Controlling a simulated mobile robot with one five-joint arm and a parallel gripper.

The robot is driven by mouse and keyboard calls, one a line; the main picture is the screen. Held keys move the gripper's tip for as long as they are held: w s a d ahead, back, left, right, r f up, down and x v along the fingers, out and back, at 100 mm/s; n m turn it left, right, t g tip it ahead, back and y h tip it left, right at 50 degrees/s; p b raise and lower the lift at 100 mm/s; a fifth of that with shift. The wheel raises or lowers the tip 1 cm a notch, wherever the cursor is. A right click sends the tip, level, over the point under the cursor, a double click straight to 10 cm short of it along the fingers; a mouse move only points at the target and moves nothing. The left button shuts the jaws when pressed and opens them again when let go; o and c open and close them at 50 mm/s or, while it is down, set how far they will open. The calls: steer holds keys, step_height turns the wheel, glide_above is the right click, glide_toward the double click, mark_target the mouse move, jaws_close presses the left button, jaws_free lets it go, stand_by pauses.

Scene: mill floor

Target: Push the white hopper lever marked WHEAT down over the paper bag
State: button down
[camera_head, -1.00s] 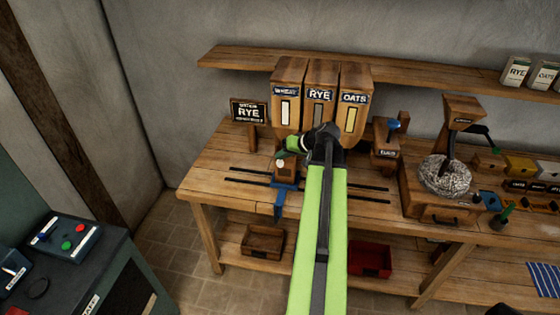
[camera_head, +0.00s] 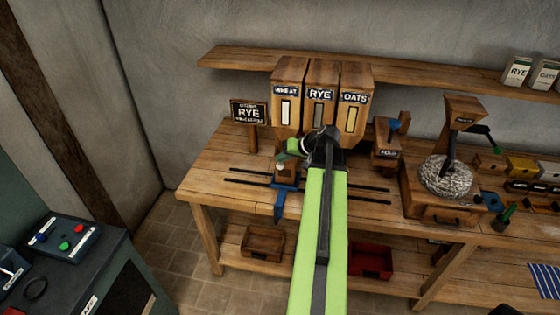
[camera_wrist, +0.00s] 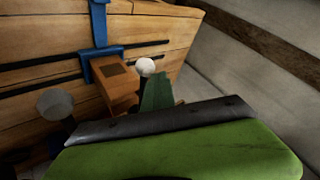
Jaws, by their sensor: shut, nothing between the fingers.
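Three wooden hoppers stand over the workbench. WHEAT (camera_head: 286,91) is on the left, with RYE (camera_head: 319,97) and OATS (camera_head: 354,98) to its right. A white lever knob (camera_wrist: 146,66) shows in the wrist view, just beyond my gripper (camera_wrist: 157,90); it is a tiny pale spot in the head view (camera_head: 280,166). The brown paper bag (camera_wrist: 118,88) stands open-topped beside the knob, on a blue carriage (camera_head: 284,187). My gripper is shut and empty, its green fingers (camera_head: 284,156) close above the knob. I cannot tell whether they touch it.
A grey knob (camera_wrist: 55,104) is at the wrist view's left. Dark rails (camera_head: 365,199) run along the bench. A sign reading RYE (camera_head: 248,112) stands left of the hoppers. A grain mill (camera_head: 455,150) is to the right.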

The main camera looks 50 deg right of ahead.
steer(key=shift+f+b, duration=1.45)
stand_by(1.0)
steer(key=shift+r, duration=0.1)
stand_by(0.4)
steer(key=shift+r+p, duration=2.85)
steer(key=shift+p, duration=0.15)
step_height(320, 180, up, 5)
steer(key=p, duration=0.5)
